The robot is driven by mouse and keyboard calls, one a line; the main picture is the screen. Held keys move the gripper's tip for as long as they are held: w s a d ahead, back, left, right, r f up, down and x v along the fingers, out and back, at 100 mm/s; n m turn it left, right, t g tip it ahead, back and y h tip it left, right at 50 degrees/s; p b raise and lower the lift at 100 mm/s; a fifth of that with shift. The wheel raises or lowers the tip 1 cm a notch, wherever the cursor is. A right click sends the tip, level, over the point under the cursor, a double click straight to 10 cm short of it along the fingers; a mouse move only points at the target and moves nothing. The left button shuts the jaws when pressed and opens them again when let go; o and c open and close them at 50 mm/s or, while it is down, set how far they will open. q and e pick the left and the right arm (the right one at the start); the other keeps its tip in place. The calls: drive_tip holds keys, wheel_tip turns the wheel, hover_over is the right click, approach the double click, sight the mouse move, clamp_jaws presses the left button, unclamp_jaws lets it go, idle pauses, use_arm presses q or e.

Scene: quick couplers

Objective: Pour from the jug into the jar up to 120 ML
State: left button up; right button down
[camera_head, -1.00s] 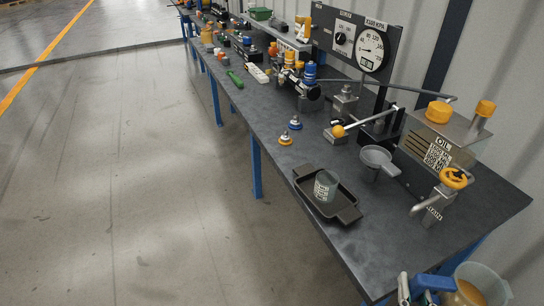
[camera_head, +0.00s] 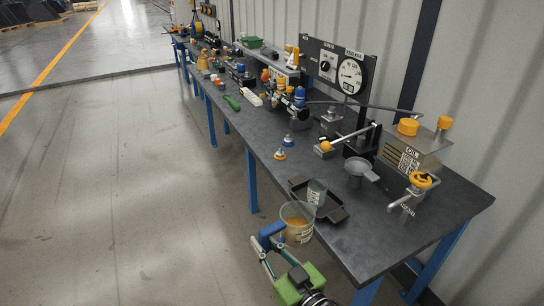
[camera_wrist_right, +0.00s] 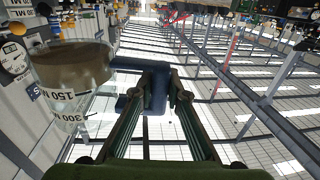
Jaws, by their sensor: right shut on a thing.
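The jug (camera_head: 297,224) is a clear, wide vessel with amber-brown liquid in its lower part and a blue handle (camera_head: 271,233). My right gripper (camera_head: 264,248) is shut on that handle and holds the jug at the bench's front edge, just in front of the tray. The jug looks about upright. In the right wrist view the jug (camera_wrist_right: 75,85) shows 150 and 300 marks, and the fingers (camera_wrist_right: 158,92) close on the blue handle. The small grey jar (camera_head: 316,192) stands in the dark tray (camera_head: 335,214), partly behind the jug's rim; its fill cannot be told. My left gripper is out of view.
A grey funnel-like cup (camera_head: 357,171) stands behind the tray. A lever with a yellow knob (camera_head: 325,146), a metal unit with yellow caps (camera_head: 412,150) and a yellow-wheeled valve (camera_head: 420,181) stand nearby. Two small couplers (camera_head: 280,154) lie left of the tray on the bench (camera_head: 352,243).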

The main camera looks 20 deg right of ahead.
drive_tip(key=shift+w+d+r+m+h+p, duration=0.2)
drive_tip(key=shift+w+d+r+m+p, duration=0.6)
drive_tip(key=shift+w+d+r, duration=1.45)
drive_tip(key=shift+w+d+r+m+h+p, duration=0.35)
drive_tip(key=shift+w+d+r+m, duration=0.7)
drive_tip(key=shift+w, duration=2.3)
drive_tip(key=shift+w+d+r+m+h+p, duration=0.1)
drive_tip(key=shift+w+d+r+m+p, duration=0.8)
drive_tip(key=shift+w+d+r, duration=1.35)
drive_tip(key=shift+w+f+m, duration=0.65)
drive_tip(key=shift+f+m, duration=0.4)
drive_tip(key=shift+f, duration=2.25)
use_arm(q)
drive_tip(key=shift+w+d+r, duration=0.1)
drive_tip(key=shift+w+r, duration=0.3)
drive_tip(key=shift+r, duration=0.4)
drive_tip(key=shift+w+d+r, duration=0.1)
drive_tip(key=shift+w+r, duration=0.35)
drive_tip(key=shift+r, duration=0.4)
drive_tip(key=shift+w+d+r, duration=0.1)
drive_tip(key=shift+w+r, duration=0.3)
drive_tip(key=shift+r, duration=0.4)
use_arm(e)
wheel_tip(320, 180, up, 6)
drive_tip(key=d+m, duration=0.3)
drive_tip(key=m, duration=0.2)
drive_tip(key=shift+w+r, duration=0.15)
drive_tip(key=shift+w, duration=0.05)
